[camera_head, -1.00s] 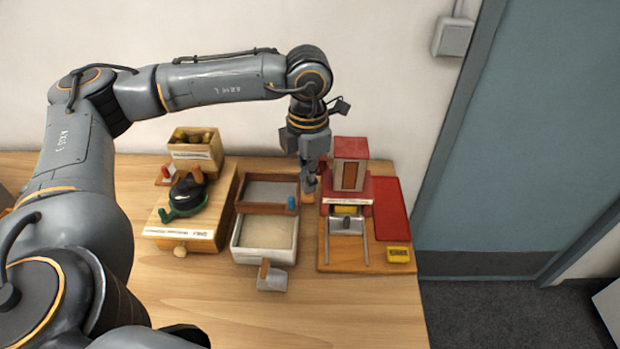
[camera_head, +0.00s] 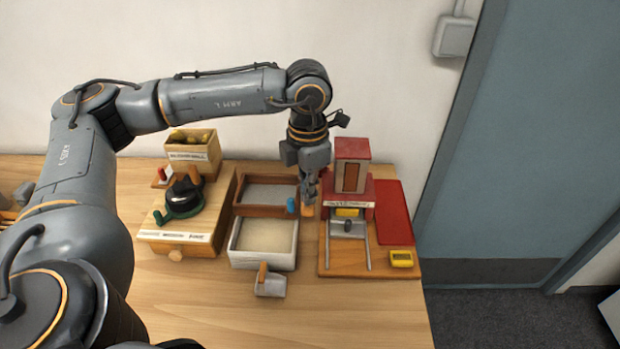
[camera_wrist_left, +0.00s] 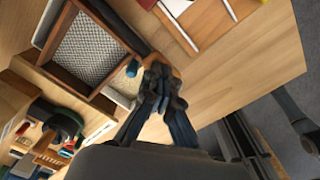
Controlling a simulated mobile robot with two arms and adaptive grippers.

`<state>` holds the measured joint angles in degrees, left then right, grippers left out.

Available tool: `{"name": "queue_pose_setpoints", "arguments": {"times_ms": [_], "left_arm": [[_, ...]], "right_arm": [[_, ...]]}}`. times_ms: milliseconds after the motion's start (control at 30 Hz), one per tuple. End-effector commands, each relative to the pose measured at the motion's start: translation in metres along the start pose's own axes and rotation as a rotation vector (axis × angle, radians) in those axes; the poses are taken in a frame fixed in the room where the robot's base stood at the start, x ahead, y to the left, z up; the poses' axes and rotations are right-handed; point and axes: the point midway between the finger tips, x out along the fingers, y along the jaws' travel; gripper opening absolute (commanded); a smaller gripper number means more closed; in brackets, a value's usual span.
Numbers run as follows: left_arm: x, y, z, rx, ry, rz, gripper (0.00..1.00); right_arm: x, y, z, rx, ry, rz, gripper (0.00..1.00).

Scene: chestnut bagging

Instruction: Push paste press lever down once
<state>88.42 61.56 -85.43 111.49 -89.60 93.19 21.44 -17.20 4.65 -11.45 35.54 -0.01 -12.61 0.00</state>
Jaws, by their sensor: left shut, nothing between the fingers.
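The paste press (camera_head: 352,178) is a red and wooden tower on a wooden board, at the right of the table in the head view. A lever with an orange-tan end (camera_head: 308,211) sits at its left side. My left gripper (camera_head: 309,198) is shut and empty, pointing down just above that end. In the wrist view the closed fingertips (camera_wrist_left: 160,92) overlap the tan handle (camera_wrist_left: 165,62); contact is hard to tell. A small dark lump (camera_head: 347,226) lies on the grey plate in front of the press. My right gripper is not in view.
Left of the press are a brown tray with grey mesh (camera_head: 240,210) and a white tray of pale grains (camera_head: 234,263). A scoop (camera_head: 271,286) lies in front. A red mat (camera_head: 393,205) and yellow box (camera_head: 401,259) are at the right.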

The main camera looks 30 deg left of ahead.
Motion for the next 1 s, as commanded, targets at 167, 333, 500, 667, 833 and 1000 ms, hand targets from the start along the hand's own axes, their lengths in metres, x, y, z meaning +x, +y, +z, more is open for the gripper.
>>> {"name": "queue_pose_setpoints", "arguments": {"times_ms": [167,333,500,667,833,1000], "left_arm": [[0.004,0.000,-0.001,0.000,0.002,-0.001,0.00],[0.018,-0.002,-0.002,0.000,0.002,-0.002,0.00],[0.024,-0.003,-0.002,0.000,0.002,-0.001,0.00],[0.022,-0.003,-0.002,0.000,0.002,-0.001,0.00],[0.026,-0.004,-0.003,0.000,0.003,-0.002,0.00],[0.040,-0.005,-0.004,0.001,0.004,-0.002,0.00]], "right_arm": [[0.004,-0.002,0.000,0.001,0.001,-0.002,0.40],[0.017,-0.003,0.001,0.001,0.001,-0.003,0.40],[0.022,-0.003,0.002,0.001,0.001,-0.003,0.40],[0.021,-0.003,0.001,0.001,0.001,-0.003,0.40],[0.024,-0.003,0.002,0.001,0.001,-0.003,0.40],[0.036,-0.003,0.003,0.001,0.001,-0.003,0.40]]}}
